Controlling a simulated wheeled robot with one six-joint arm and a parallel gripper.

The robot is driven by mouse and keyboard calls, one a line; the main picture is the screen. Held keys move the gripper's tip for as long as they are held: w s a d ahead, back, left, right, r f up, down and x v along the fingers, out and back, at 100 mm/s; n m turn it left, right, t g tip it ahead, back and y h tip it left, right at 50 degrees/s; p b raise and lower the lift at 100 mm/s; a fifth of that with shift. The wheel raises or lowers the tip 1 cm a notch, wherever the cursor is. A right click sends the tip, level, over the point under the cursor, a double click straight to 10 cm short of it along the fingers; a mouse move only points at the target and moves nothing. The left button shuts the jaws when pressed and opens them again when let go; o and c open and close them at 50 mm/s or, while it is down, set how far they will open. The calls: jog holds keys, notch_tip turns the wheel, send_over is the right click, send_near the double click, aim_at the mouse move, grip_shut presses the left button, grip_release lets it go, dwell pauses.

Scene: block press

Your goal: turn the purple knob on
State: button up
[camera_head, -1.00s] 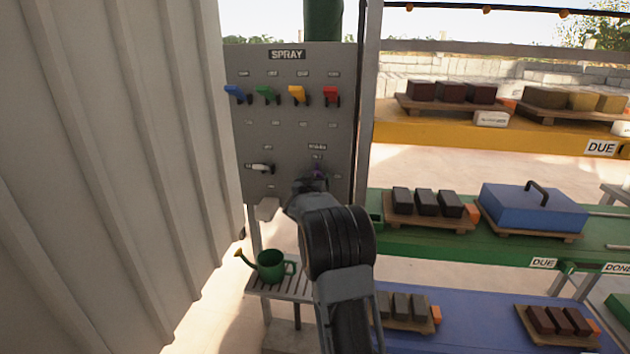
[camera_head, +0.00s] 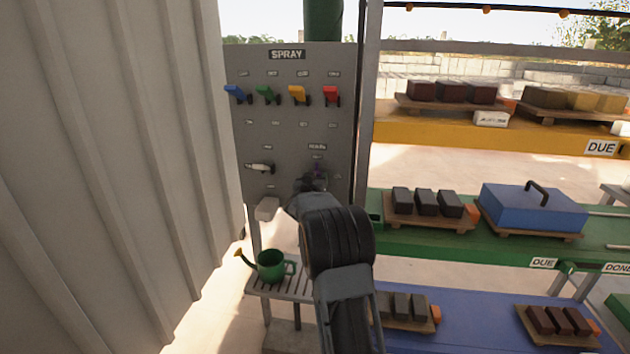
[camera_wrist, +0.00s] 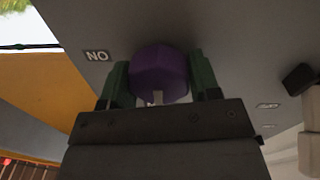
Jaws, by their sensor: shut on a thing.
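The purple knob (camera_head: 317,169) is on the lower right of the grey SPRAY panel (camera_head: 285,135). In the wrist view the knob (camera_wrist: 159,73) sits between the two green fingers of my gripper (camera_wrist: 160,80), which is shut on it. A pale mark shows on the knob's edge nearest the gripper body. A label (camera_wrist: 97,56) reading "NO" in this view is on the panel beside the knob. In the head view my gripper (camera_head: 316,181) is at the knob and hides part of it.
Blue, green, yellow and red levers (camera_head: 331,95) line the panel's upper part. A white-handled lever (camera_head: 260,168) is left of the knob. A green watering can (camera_head: 270,265) stands on a slatted stand below. A corrugated wall (camera_head: 130,180) is at left; shelves with blocks are at right.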

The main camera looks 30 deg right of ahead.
jog(key=shift+m, duration=0.3)
jog(key=m+b, duration=0.1)
jog(key=m, duration=0.2)
jog(key=shift+f+m+b, duration=0.1)
jog(key=shift+m+b, duration=0.2)
jog(key=shift+m, duration=0.1)
jog(key=m+b, duration=0.2)
jog(key=m, duration=0.2)
jog(key=shift+y, duration=0.3)
jog(key=m+b, duration=0.2)
jog(key=m, duration=0.2)
jog(key=shift+m+y, duration=0.3)
jog(key=shift+m+b, duration=1.3)
jog(key=shift+m, duration=0.7)
jog(key=o, duration=0.9)
jog(key=v, duration=1.3)
jog(key=shift+s+a, duration=0.1)
jog(key=shift+s, duration=0.35)
